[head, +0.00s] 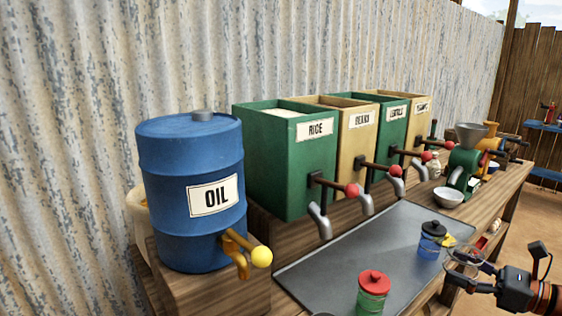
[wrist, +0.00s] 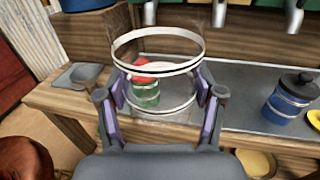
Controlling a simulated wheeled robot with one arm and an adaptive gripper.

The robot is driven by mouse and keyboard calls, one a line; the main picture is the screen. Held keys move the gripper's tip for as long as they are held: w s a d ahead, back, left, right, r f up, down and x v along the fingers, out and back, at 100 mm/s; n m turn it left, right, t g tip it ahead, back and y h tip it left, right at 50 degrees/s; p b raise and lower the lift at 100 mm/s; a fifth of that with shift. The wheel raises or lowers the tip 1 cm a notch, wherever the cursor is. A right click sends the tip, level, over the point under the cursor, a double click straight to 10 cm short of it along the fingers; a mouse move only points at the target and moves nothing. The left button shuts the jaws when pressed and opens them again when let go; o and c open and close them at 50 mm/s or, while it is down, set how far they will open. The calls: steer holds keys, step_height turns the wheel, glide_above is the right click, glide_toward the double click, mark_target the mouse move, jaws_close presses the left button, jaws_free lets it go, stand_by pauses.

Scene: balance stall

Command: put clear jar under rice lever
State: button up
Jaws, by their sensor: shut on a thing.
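The clear jar (wrist: 158,45) is see-through with pale rings. It stands between the fingers of my gripper (wrist: 160,100), which is shut on it. In the head view the jar (head: 463,256) and my gripper (head: 472,270) are at the right, by the front edge of the counter, apart from the dispensers. The green rice bin (head: 270,160) stands at the back next to the oil drum. Its rice lever (head: 333,185) has a red knob, with a grey spout (head: 320,222) below it. The metal tray under that spout looks bare.
A green jar with a red lid (head: 372,292) and a blue jar with a black lid (head: 431,240) stand on the grey tray (head: 330,262). The blue oil drum (head: 190,190) with a yellow-knobbed tap is at left. More bins with levers stand right of rice.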

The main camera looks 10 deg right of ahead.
mark_target(469, 245)
step_height(469, 245, up, 11)
steer(key=p, duration=0.9)
steer(key=shift+f, duration=0.2)
steer(key=shift+f, duration=0.1)
